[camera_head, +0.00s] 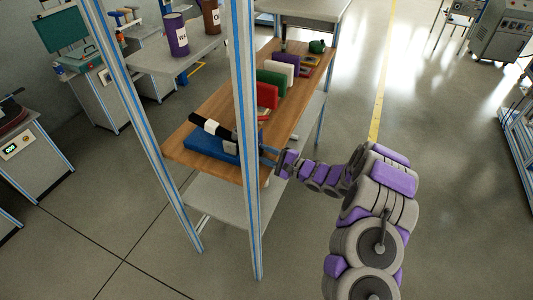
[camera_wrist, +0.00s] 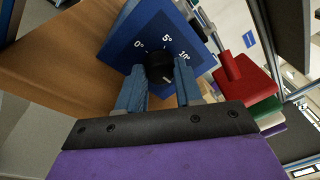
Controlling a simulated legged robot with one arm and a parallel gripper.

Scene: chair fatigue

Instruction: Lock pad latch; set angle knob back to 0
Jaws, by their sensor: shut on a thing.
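A blue panel (camera_wrist: 150,32) with white 0°, 5° and 10° marks fills the upper middle of the wrist view. Its round black angle knob (camera_wrist: 160,66) sits below the marks. My gripper (camera_wrist: 161,78) has its two blue fingers on either side of the knob and is shut on it. The knob's pointer is not clear. In the head view, the blue fixture (camera_head: 207,144) lies at the near end of the wooden board, with a black and white piece on top. My gripper (camera_head: 268,155) reaches its right side. I cannot make out the pad latch for certain.
A red block (camera_wrist: 250,85) with a red handle stands right of the panel. Red, green, white and purple pads (camera_head: 283,67) line the wooden board (camera_head: 190,112) farther back. A blue-edged post (camera_head: 245,120) stands close to my gripper.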

